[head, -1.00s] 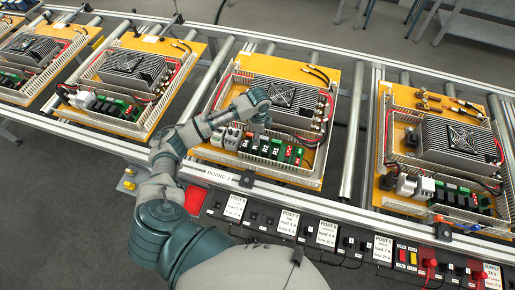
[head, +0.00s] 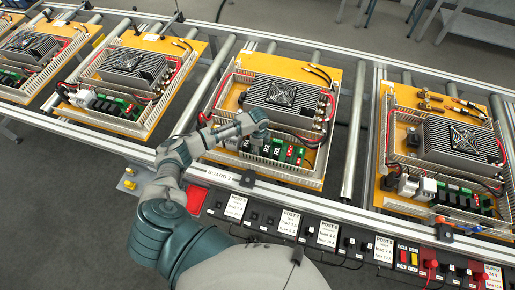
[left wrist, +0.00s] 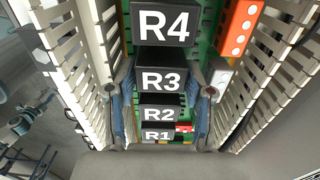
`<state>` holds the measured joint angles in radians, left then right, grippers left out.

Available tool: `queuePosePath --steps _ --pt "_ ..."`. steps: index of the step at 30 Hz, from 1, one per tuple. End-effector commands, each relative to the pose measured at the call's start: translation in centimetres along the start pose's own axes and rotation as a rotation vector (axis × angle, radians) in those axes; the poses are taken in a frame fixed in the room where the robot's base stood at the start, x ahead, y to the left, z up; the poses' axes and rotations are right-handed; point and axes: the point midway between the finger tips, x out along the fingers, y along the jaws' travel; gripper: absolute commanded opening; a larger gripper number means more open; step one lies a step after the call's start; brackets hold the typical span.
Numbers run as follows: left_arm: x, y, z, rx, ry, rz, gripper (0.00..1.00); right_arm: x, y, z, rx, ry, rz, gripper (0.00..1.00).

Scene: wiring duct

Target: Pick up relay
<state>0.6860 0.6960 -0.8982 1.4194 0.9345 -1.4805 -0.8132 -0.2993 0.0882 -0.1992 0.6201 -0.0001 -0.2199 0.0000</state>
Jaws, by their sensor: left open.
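Black relays labelled R4 (left wrist: 164,23), R3 (left wrist: 163,80), R2 (left wrist: 160,114) and R1 (left wrist: 158,135) stand in a row on a green board in the left wrist view. In the head view the row (head: 266,151) lies at the front of the middle orange board, partly hidden by my arm. My left gripper (left wrist: 166,95) is open, with one finger on each side of the row around R3 and R2. I cannot tell whether the fingers touch a relay. In the head view my left gripper (head: 259,130) is over the row. My right gripper is not in view.
Slotted duct walls (left wrist: 83,70) flank the relays closely on both sides. An orange part (left wrist: 239,27) stands beside R4. A finned heatsink with a fan (head: 284,95) is behind the row. More boards (head: 445,140) sit on the roller conveyor, with a labelled panel (head: 328,234) along its front.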

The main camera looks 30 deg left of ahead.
Motion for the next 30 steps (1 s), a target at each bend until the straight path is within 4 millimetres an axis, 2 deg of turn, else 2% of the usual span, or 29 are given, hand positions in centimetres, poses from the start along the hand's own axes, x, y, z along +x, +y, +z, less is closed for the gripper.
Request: queuePosePath --steps 1,4,5,14,17,24,30 --pt "0.0 0.0 0.0 0.0 0.0 0.0 0.45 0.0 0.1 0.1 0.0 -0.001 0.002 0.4" --pt "0.0 0.0 0.1 0.0 0.0 0.0 0.2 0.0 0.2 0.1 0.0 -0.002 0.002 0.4" --pt "0.0 0.0 0.1 -0.001 -0.001 0.0 0.16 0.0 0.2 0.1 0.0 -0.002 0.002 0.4" --pt "-0.3 -0.1 0.2 -0.003 -0.005 0.0 0.16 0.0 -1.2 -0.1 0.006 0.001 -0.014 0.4" --pt "-1.6 -0.2 0.2 -0.002 -0.003 -0.003 0.16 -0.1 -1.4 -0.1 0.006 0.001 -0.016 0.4" --pt "-6.8 -0.1 0.1 -0.001 0.0 -0.005 0.16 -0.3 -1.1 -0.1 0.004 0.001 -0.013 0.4" --pt "-9.6 -0.1 0.0 -0.001 0.0 -0.003 0.16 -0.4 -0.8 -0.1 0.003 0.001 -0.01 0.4"
